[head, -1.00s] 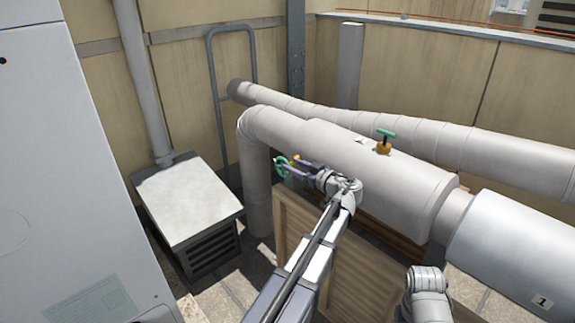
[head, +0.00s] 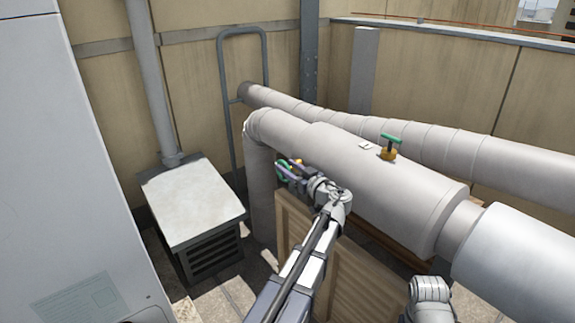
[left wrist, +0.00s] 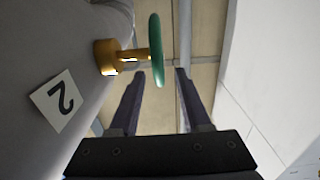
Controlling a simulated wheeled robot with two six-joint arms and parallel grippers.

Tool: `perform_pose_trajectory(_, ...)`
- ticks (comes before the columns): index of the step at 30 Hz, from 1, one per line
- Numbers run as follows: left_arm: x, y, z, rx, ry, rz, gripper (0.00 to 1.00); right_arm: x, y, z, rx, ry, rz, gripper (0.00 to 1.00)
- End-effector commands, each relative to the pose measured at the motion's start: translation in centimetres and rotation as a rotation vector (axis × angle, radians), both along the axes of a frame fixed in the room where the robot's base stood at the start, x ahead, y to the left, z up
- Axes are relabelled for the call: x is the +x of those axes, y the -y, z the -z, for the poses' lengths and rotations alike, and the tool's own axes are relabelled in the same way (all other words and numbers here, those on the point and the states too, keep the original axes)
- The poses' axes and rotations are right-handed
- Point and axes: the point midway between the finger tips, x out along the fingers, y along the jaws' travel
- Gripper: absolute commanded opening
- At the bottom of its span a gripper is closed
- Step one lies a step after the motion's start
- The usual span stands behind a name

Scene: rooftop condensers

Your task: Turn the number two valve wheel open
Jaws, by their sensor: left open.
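The number two valve has a green wheel (left wrist: 157,50) on a brass stem (left wrist: 107,57), with a white tag (left wrist: 60,100) reading 2 beside it on the grey pipe. In the left wrist view the wheel is nearly edge-on, just beyond and between my left gripper's fingertips (left wrist: 160,72). The fingers are apart and hold nothing. In the head view my left gripper (head: 283,169) is at the pipe's near side and partly hides the green wheel (head: 284,175). I cannot tell whether a finger touches it. My right gripper is not in view.
A second valve with a green handle (head: 391,140) stands on top of the thick pipe (head: 350,165), beside a white tag (head: 366,146). A louvred box (head: 193,205) and a large white cabinet (head: 50,150) stand left. A wooden panel (head: 345,265) is below the pipe.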

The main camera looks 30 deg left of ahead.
Motion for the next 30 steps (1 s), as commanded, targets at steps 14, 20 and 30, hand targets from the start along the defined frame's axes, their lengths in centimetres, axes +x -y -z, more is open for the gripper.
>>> perform_pose_trajectory(14, 1.1, -2.6, 0.0, -0.001, 0.000, 0.001, 0.47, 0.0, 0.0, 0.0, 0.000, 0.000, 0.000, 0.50)
perform_pose_trajectory(20, 1.1, -2.5, 0.0, 0.000, 0.000, 0.001, 0.39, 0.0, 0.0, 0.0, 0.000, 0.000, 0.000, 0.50)
perform_pose_trajectory(30, 1.1, -2.5, 0.0, 0.000, 0.000, 0.001, 0.00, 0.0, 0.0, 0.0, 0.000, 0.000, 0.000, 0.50)
